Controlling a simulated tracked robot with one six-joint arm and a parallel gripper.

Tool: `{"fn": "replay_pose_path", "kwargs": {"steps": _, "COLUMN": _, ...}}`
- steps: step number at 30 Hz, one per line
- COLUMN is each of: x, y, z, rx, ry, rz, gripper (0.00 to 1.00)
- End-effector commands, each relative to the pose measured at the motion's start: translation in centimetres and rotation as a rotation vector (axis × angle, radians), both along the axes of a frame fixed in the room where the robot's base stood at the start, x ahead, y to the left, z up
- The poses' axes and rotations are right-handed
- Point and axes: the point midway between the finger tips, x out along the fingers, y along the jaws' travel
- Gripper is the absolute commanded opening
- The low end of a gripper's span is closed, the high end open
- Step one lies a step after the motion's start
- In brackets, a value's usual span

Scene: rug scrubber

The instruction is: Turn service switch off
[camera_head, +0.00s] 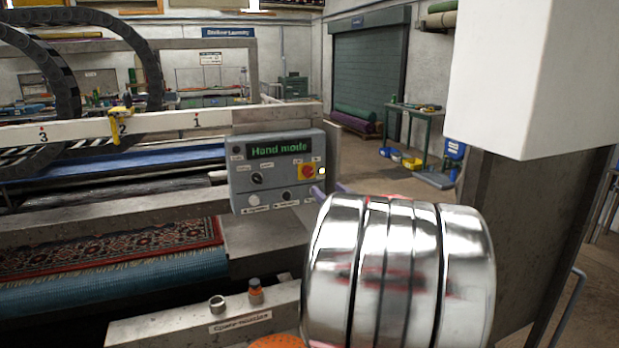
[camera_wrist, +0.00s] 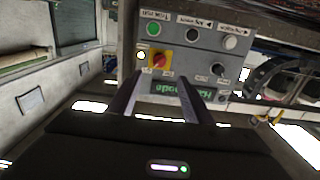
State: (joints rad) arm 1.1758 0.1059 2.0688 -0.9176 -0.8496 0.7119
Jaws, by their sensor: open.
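A grey control panel (camera_head: 276,203) stands at the machine's right end, its display reading "Hand mode". On it is a red-and-yellow rotary switch (camera_head: 307,171), with a small lit lamp (camera_head: 322,171) beside it. A black knob (camera_head: 257,179) sits left of it. The labels are too small to read, so I cannot tell which is the service switch. In the wrist view the panel is upside down, with the red-and-yellow switch (camera_wrist: 159,60) just beyond my gripper (camera_wrist: 159,86). My gripper is open, its fingers apart and empty. In the head view its fingertips show partly (camera_head: 331,190), by the panel's right edge.
A patterned rug (camera_head: 110,247) lies in the machine, left of the panel. Below are a metal cup (camera_head: 217,304) and an orange-and-dark fitting (camera_head: 255,290) on a ledge. A green table (camera_head: 412,112) stands at the back right. Open floor lies between.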

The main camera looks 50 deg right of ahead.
Motion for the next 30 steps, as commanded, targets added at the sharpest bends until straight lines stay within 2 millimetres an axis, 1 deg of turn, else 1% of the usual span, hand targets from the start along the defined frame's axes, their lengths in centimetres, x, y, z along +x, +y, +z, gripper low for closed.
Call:
{"fn": "replay_pose_path", "kwargs": {"steps": 5, "x": 1.7, "y": -0.9, "z": -0.1, "rx": 0.001, "ry": 0.0, "rz": 0.002, "gripper": 0.46}}
{"fn": "replay_pose_path", "kwargs": {"steps": 24, "x": 9.5, "y": -5.4, "z": -0.1, "rx": 0.001, "ry": -0.001, "rz": 0.003, "gripper": 0.46}}
{"fn": "replay_pose_path", "kwargs": {"steps": 30, "x": 11.1, "y": -6.4, "z": -0.1, "rx": 0.001, "ry": 0.0, "rz": 0.001, "gripper": 0.46}}
